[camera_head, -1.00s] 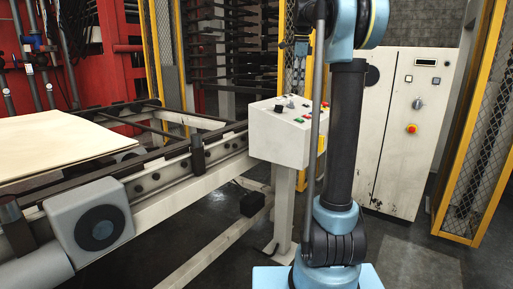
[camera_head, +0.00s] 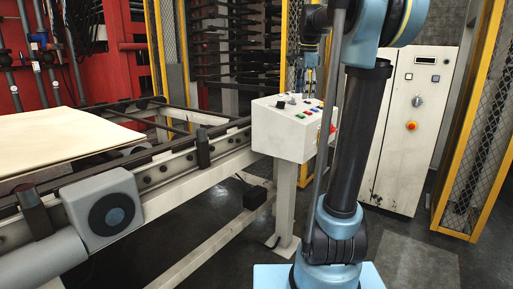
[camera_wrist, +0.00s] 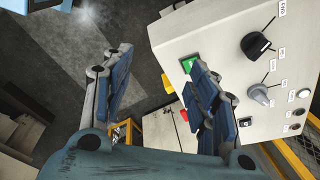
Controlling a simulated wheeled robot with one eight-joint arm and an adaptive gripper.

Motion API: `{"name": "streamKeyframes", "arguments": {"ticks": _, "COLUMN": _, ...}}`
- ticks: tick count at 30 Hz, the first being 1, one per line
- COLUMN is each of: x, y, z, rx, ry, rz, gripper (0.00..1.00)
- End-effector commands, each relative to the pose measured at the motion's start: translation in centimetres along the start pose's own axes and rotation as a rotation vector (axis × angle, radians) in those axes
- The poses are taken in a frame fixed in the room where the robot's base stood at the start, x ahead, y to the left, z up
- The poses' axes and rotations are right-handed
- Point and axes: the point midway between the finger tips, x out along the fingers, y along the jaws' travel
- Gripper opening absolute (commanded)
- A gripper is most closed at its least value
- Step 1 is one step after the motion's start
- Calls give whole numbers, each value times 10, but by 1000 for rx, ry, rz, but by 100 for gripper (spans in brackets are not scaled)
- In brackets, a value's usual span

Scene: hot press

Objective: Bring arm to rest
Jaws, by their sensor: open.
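My gripper (camera_head: 308,82) hangs in the head view behind my arm, just above the back of the control box, partly hidden by my arm. In the wrist view its two blue-padded fingers (camera_wrist: 158,62) are spread apart with nothing between them. The white control box (camera_head: 278,140) stands on a post, with several buttons and a knob on its sloped top. In the wrist view the box (camera_wrist: 215,40) fills the upper right, and the right finger overlaps it near a green button (camera_wrist: 188,65). I cannot tell whether they touch.
A roller conveyor (camera_head: 170,165) with a pale board (camera_head: 60,140) on it runs along the left. A white cabinet (camera_head: 395,160) with a red knob stands behind my arm. Yellow-framed mesh fencing (camera_head: 470,150) is at the right. Dark floor is open at the front right.

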Motion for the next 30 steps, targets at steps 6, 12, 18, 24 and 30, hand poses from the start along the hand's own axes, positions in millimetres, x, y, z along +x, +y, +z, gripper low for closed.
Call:
{"name": "streamKeyframes", "arguments": {"ticks": 6, "x": 36, "y": 71, "z": 19, "rx": -246, "ry": 7, "rz": -9, "gripper": 54}}
{"name": "streamKeyframes", "arguments": {"ticks": 12, "x": 77, "y": 134, "z": 36, "rx": -475, "ry": 15, "rz": -16, "gripper": 54}}
{"name": "streamKeyframes", "arguments": {"ticks": 18, "x": 125, "y": 198, "z": 51, "rx": -704, "ry": 24, "rz": -21, "gripper": 54}}
{"name": "streamKeyframes", "arguments": {"ticks": 24, "x": 180, "y": 260, "z": 65, "rx": -931, "ry": 36, "rz": -25, "gripper": 54}}
{"name": "streamKeyframes", "arguments": {"ticks": 30, "x": 240, "y": 318, "z": 78, "rx": -1152, "ry": 48, "rz": -26, "gripper": 54}}
